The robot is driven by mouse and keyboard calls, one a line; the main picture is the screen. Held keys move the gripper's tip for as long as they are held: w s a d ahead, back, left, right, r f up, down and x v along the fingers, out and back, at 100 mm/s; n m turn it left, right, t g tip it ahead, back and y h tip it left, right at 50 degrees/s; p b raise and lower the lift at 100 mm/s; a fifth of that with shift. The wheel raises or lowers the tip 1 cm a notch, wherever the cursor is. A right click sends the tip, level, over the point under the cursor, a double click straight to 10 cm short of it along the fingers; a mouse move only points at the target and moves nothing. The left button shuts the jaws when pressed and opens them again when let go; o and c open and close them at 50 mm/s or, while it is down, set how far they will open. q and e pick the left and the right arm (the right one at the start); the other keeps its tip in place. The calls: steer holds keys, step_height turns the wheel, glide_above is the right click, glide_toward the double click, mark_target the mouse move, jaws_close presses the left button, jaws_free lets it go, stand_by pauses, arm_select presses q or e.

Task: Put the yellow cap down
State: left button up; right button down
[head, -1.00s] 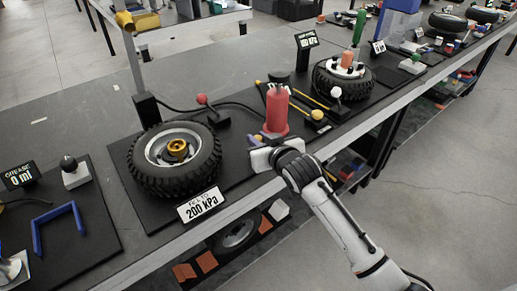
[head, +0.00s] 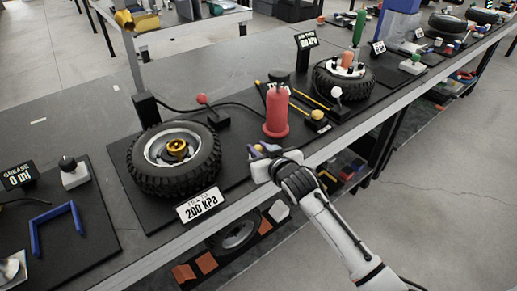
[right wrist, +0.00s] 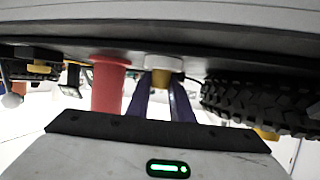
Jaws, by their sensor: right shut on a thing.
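The yellow cap (head: 258,147) is small and mostly hidden by my right gripper (head: 265,152) in the head view. In the right wrist view the cap (right wrist: 161,79) shows between the two purple fingers, and my right gripper (right wrist: 161,95) is shut on it. A pale round disc (right wrist: 163,62) lies between the cap and the dark bench surface; I cannot tell whether the cap touches it. The gripper is low over the bench's front edge, between the tyre (head: 135,172) and the red cylinder (head: 275,112). My left gripper is not in view.
The tyre stands left of the gripper, with a "200 kPa" sign (head: 200,205) in front. The red cylinder is close behind right, and also shows in the wrist view (right wrist: 109,88). A second tyre (head: 325,87) stands further back. Bare grey bench (head: 90,105) lies behind.

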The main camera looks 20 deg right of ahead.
steer(key=c, duration=1.6)
jaws_free()
steer(key=shift+s+f, duration=0.1)
steer(key=shift+f, duration=0.35)
steer(key=shift+o, duration=0.2)
steer(key=shift+f, duration=0.1)
steer(key=shift+d+r, duration=0.1)
steer(key=shift+r, duration=0.25)
steer(key=a+r+p+v, duration=0.1)
steer(key=v, duration=1.1)
steer(key=s+a+f+n+g+y, duration=0.1)
steer(key=s+f+g, duration=0.4)
steer(key=s+f, duration=1.8)
steer(key=shift+s+a, duration=0.5)
steer(key=shift+s, duration=0.15)
steer(key=shift+f, duration=0.1)
